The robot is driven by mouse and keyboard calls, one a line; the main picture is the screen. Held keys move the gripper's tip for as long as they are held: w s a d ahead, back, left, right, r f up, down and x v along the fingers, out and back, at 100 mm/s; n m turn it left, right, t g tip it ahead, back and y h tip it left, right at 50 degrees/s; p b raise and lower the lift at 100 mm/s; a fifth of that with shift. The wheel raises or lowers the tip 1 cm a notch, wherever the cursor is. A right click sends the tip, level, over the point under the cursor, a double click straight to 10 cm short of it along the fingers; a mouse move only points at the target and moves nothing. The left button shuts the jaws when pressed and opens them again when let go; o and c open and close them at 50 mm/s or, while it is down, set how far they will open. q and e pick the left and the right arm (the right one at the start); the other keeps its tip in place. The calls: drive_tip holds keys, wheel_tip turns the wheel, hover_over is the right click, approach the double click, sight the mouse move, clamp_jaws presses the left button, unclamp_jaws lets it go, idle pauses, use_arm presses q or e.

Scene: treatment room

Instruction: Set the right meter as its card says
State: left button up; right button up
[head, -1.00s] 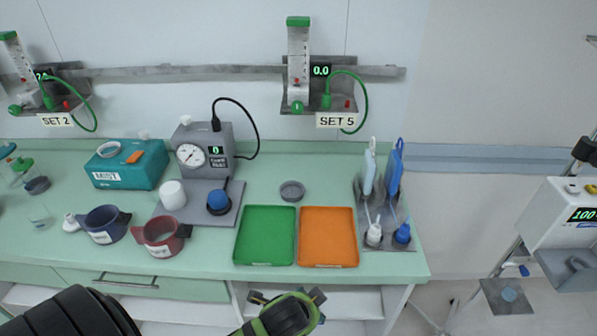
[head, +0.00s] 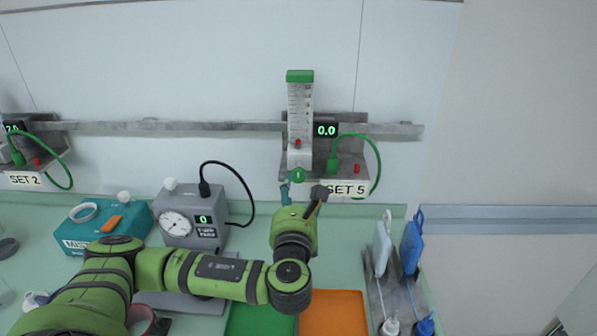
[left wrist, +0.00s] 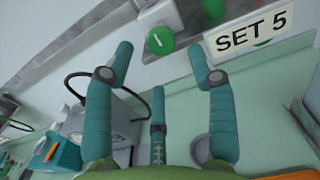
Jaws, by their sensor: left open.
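The right meter (head: 300,112) is on the wall rail, a clear scaled tube with a green cap and a red float at its bottom. Its display (head: 326,130) reads 0.0, and its card (head: 346,190) says SET 5. Its round green knob (head: 298,175) with a white mark is at the tube's foot. My left gripper (head: 303,192) is just below the knob, open and empty. In the left wrist view the knob (left wrist: 160,39) appears between the teal fingertips; I cannot tell the remaining distance. My right gripper is not in view.
The left meter's card (head: 24,179) says SET 2. On the bench are a grey gauge box (head: 190,215) with a black cable, a teal MIST box (head: 75,235), green and orange trays (head: 333,312), and a rack with blue and white items (head: 410,245). A green hose (head: 372,150) loops beside the right meter.

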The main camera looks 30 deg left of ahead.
sight(298, 176)
use_arm(q)
drive_tip(key=shift+w+a+r+p, duration=0.2)
drive_tip(key=shift+w+a+p, duration=0.2)
drive_tip(key=shift+w, duration=0.25)
drive_tip(key=shift+w+a+r+p, duration=0.2)
drive_tip(key=shift+w+a+p, duration=0.15)
drive_tip(key=shift+w, duration=0.25)
drive_tip(key=shift+x, duration=1.1)
drive_tip(key=shift+w+a+f, duration=0.15)
drive_tip(key=shift+w+f, duration=0.1)
drive_tip(key=shift+f, duration=0.05)
drive_tip(key=c, duration=1.1)
drive_tip(key=shift+r, duration=0.1)
drive_tip(key=shift+c, duration=0.2)
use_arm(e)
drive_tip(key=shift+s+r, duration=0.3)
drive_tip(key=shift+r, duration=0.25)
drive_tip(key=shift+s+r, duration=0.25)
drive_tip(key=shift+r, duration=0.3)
